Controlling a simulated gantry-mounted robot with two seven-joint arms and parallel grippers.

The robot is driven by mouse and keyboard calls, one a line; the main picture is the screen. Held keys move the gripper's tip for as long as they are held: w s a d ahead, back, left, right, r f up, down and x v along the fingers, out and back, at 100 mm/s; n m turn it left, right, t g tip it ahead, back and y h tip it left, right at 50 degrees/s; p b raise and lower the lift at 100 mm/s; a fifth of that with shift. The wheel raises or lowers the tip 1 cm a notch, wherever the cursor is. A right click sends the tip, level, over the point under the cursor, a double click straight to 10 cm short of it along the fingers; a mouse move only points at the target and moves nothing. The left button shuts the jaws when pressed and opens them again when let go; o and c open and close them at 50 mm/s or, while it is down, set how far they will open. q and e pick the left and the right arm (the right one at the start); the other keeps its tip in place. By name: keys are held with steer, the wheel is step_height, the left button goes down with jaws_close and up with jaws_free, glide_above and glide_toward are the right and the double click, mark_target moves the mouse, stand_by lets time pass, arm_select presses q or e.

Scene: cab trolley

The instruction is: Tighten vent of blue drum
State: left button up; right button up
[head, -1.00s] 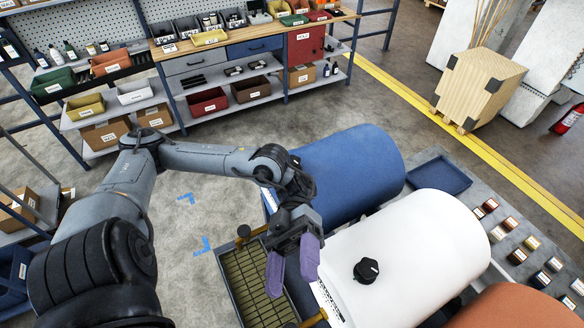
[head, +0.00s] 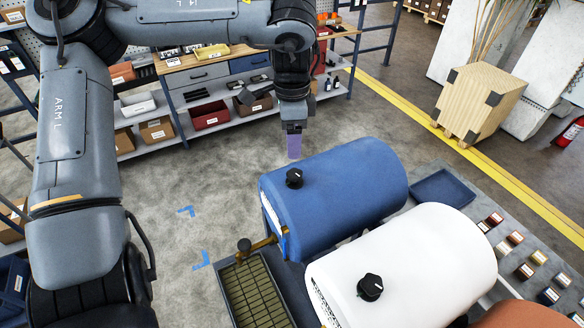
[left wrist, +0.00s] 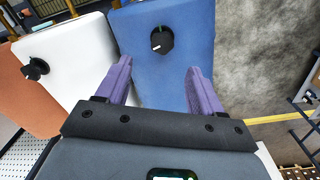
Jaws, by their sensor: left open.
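The blue drum (head: 345,190) lies on its side on the trolley. Its black vent knob (head: 294,178) sits on top near the left end, and it also shows in the left wrist view (left wrist: 160,42) with a white mark on it. My left gripper (head: 294,150) points down just behind the vent, above and apart from it. In the left wrist view the purple fingers (left wrist: 157,82) are spread and empty, with the vent ahead between their lines. My right gripper is in neither view.
The white drum (head: 420,262) with its own black vent (head: 370,287) lies beside the blue one, and an orange drum (head: 525,312) is at the lower right. A grated tray (head: 258,292) and brass tap (head: 262,243) are at the drums' left end. A shelf bench (head: 215,100) stands behind.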

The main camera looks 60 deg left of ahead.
mark_target(293, 173)
arm_select(q)
step_height(293, 173, down, 9)
steer(key=p, duration=0.3)
steer(key=shift+a+f, duration=0.1)
steer(key=shift+f, duration=0.55)
steer(key=shift+c, duration=0.3)
steer(key=c, duration=1)
